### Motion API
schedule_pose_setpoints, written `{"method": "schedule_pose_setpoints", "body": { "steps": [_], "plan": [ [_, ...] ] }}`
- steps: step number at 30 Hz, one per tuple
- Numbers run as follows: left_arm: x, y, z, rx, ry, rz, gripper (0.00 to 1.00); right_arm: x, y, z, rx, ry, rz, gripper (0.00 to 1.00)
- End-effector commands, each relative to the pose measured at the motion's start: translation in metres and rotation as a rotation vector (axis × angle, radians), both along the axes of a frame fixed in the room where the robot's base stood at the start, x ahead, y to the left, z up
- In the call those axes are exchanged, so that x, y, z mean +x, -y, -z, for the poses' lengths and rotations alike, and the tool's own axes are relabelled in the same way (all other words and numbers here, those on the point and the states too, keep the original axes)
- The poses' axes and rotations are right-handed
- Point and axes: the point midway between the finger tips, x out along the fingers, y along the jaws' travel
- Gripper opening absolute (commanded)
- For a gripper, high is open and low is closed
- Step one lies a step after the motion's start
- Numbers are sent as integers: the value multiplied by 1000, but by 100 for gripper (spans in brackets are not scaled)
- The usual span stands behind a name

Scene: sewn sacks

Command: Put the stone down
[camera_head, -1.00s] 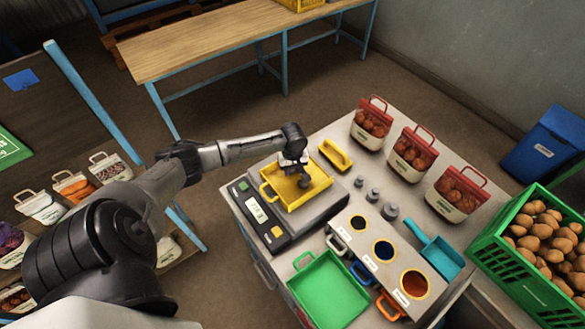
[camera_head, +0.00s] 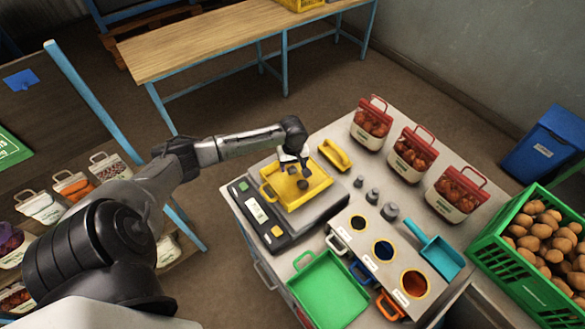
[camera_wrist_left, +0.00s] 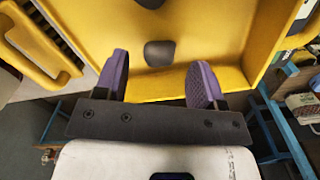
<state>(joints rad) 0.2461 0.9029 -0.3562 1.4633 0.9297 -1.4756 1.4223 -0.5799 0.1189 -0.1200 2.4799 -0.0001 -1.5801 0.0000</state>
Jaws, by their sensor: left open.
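My left gripper (camera_head: 293,163) is open above the yellow tray (camera_head: 268,191), which sits on the scale. In the left wrist view its purple finger pads (camera_wrist_left: 158,82) stand wide apart with nothing between them. A dark grey stone (camera_wrist_left: 160,53) lies on the tray floor just beyond the fingertips, apart from both. A second dark stone (camera_wrist_left: 150,3) is cut off at the top edge of that view. In the head view a dark stone (camera_head: 302,184) shows in the tray below the gripper. My right gripper is not in view.
The scale (camera_head: 257,212) stands on a grey table. A green potato crate (camera_head: 505,250) stands at right.

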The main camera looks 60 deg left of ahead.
Motion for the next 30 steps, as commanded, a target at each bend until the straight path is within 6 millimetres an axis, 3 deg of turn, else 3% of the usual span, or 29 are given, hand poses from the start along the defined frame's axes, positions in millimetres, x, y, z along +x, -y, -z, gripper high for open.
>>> {"method": "schedule_pose_setpoints", "body": {
  "steps": [6, 15, 30],
  "plan": [
    [1, -1, -44, 1, 3, 0, 63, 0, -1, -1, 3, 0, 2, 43],
    [1, 0, -82, 1, 1, 0, 63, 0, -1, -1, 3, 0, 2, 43],
    [1, 0, -92, 0, 0, 0, 63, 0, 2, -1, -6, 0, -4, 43]
  ]
}}
